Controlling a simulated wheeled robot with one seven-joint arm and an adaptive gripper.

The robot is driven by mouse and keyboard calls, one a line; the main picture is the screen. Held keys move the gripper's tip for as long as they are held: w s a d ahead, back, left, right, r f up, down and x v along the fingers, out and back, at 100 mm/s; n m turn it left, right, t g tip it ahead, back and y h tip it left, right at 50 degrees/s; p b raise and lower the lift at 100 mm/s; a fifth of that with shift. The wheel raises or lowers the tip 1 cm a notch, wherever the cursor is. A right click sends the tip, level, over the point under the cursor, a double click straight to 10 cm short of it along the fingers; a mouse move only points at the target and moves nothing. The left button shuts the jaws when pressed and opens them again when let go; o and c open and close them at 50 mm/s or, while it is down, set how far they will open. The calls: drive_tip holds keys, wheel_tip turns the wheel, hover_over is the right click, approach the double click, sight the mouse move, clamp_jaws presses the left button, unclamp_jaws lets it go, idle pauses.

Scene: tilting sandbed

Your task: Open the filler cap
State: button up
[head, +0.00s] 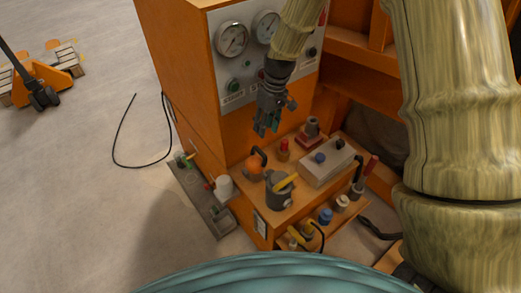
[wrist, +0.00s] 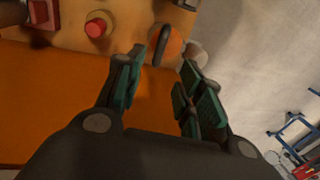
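My gripper (head: 265,126) points down in front of the orange machine, above its shelf, with nothing held. In the wrist view its two teal-padded fingers (wrist: 163,75) stand apart with a clear gap. I cannot tell for sure which fitting is the filler cap. An orange round fitting with a black curved handle (head: 254,167) sits on the shelf's left, below my gripper; in the wrist view it (wrist: 171,45) shows just beyond the fingertips, apart from them. A red-topped fitting (head: 283,147) stands to its right and also shows in the wrist view (wrist: 96,27).
A dark can with a yellow lever (head: 279,194), a grey box with a blue knob (head: 327,164) and a red-based fitting (head: 309,133) crowd the shelf. A grey side tray (head: 216,216) lies left. Open floor lies left.

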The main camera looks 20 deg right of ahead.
sight(261, 151)
drive_tip(key=shift+s+a+f+p, duration=0.1)
drive_tip(key=shift+a+f+p, duration=0.2)
drive_tip(key=shift+f, duration=1.4)
drive_tip(key=shift+s+a+f+p, duration=0.15)
drive_tip(key=shift+a+f+p, duration=0.15)
drive_tip(key=shift+f, duration=1.45)
drive_tip(key=shift+s+a+f+p, duration=0.1)
drive_tip(key=shift+a+f+p, duration=0.2)
drive_tip(key=shift+f, duration=1.4)
clamp_jaws()
